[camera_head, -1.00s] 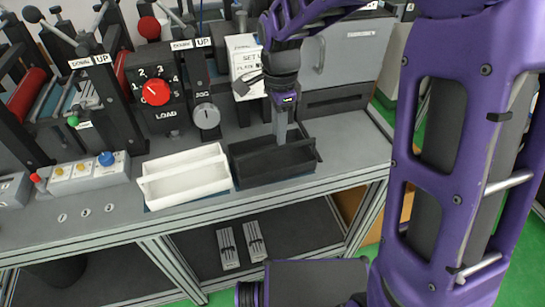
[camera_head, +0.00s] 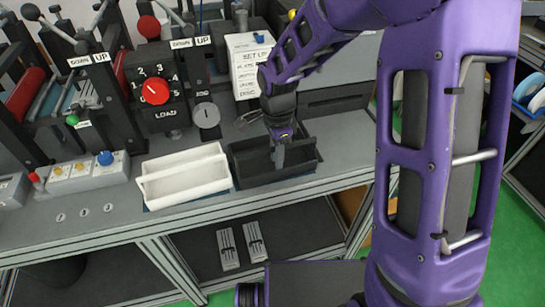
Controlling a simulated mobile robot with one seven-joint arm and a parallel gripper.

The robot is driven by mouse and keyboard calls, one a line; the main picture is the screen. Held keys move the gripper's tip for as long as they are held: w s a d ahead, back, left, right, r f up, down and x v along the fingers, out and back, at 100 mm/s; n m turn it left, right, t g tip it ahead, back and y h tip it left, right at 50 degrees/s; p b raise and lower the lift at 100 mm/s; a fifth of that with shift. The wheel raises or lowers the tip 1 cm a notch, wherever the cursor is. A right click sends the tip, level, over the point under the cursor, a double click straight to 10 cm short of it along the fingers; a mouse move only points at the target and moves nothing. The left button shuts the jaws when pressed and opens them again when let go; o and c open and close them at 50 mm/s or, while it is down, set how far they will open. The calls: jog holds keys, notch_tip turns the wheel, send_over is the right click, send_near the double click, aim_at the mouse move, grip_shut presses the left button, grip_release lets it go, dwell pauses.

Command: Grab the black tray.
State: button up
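The black tray (camera_head: 246,178) stands on the grey bench top, right of a white tray. My gripper (camera_head: 279,163) comes down from above, and its grey finger part reaches to or into the black tray near its middle. From this view only one flat finger shape shows, so I cannot tell whether it is open or shut. Whether it touches the tray is also unclear. The tray looks level on the bench.
The white tray (camera_head: 185,177) sits close to the left of the black one. Behind stand a LOAD dial box (camera_head: 154,91), a lever unit with a grey knob (camera_head: 207,114), and a white notice (camera_head: 249,65). A button box (camera_head: 87,173) is at left. The bench edge lies in front.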

grip_shut()
dwell(1.3)
